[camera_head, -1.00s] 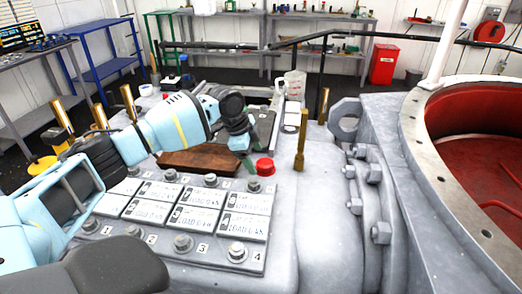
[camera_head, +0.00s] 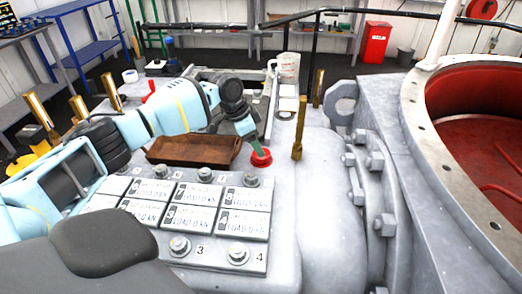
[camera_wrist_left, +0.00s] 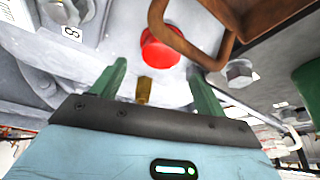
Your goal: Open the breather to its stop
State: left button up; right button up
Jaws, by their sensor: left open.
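A red round cap, which looks like the breather (camera_head: 261,158), sits on the grey deck just beyond the numbered load plates. It also shows in the left wrist view as a red disc (camera_wrist_left: 160,47). My left gripper (camera_head: 255,148) is over it in the head view. In the left wrist view its green fingers (camera_wrist_left: 158,75) are spread open, with the red cap beyond the tips and between them. I cannot tell whether they touch it. My right gripper is not in view.
A rusty brown tray (camera_head: 193,150) lies left of the cap. A brass post (camera_head: 299,130) stands close to its right. Load plates (camera_head: 180,205) with bolts lie in front. A clear jug (camera_head: 287,68) stands behind. A large red-lined opening (camera_head: 475,120) is at the right.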

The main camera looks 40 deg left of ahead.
pick_arm(q)
jog(key=x, duration=0.3)
jog(key=shift+w+d+f, duration=0.1)
jog(key=shift+f, duration=0.25)
jog(key=shift+w+d+f, duration=0.1)
jog(key=shift+w+f, duration=0.1)
jog(key=shift+f, duration=0.3)
